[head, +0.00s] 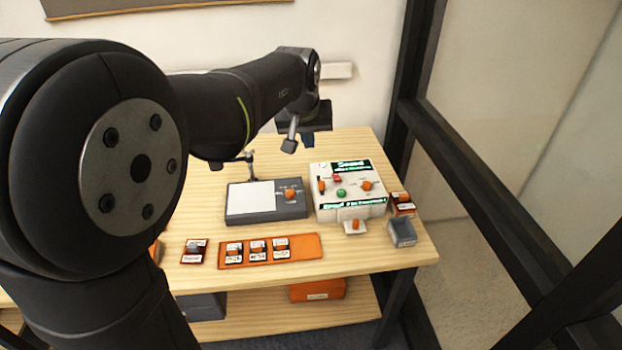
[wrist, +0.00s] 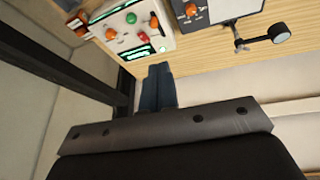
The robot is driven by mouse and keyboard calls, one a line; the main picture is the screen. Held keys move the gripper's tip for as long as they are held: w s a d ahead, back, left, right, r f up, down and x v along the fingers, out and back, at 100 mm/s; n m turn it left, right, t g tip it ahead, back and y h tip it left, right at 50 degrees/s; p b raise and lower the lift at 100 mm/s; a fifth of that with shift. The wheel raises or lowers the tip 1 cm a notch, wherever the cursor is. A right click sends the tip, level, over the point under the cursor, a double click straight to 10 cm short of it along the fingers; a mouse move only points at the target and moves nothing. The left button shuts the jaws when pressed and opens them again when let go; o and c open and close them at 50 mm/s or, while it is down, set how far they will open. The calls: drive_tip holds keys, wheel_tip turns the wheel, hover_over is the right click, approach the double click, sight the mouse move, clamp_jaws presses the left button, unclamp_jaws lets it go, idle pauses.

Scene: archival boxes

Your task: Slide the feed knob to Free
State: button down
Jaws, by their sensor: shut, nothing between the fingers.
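A white machine box (head: 348,205) with green-lit label strips stands at the right of the table. Its top carries orange knobs, one at the left (head: 321,186) and one at the right (head: 367,186), a red button (head: 337,178) and a green button (head: 341,193). The lettering is too small to tell which knob is the feed knob. The box is upside down at the upper left of the wrist view (wrist: 165,22). My gripper (head: 308,139) is shut and empty, raised behind the box and apart from it. Its closed fingers (wrist: 158,70) show in the wrist view.
A dark grey device (head: 265,213) with a white panel and an orange knob (head: 290,194) stands left of the box. An orange tray (head: 312,246) with several labelled pieces lies in front. A grey bin (head: 402,233) stands at the right edge. Black frame posts rise at the right.

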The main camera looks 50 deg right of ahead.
sight(322, 187)
drive_tip(key=s+d+f+m+t+h, duration=0.1)
drive_tip(key=s+f+m+t, duration=0.1)
drive_tip(key=s+f+m, duration=0.5)
wheel_tip(322, 187, down, 5)
drive_tip(key=m, duration=0.2)
drive_tip(key=shift+s+d+m+h, duration=0.25)
drive_tip(key=shift+s+m+h, duration=0.05)
drive_tip(key=shift+m+h, duration=0.1)
drive_tip(key=shift+f, duration=0.1)
drive_tip(key=x, duration=1)
drive_tip(key=shift+w, duration=0.25)
drive_tip(key=shift+w+d, duration=0.2)
drive_tip(key=shift+w, duration=0.4)
drive_tip(key=shift+w+d, duration=0.15)
drive_tip(key=shift+w, duration=0.4)
drive_tip(key=shift+w+d, duration=0.2)
drive_tip(key=shift+w, duration=0.4)
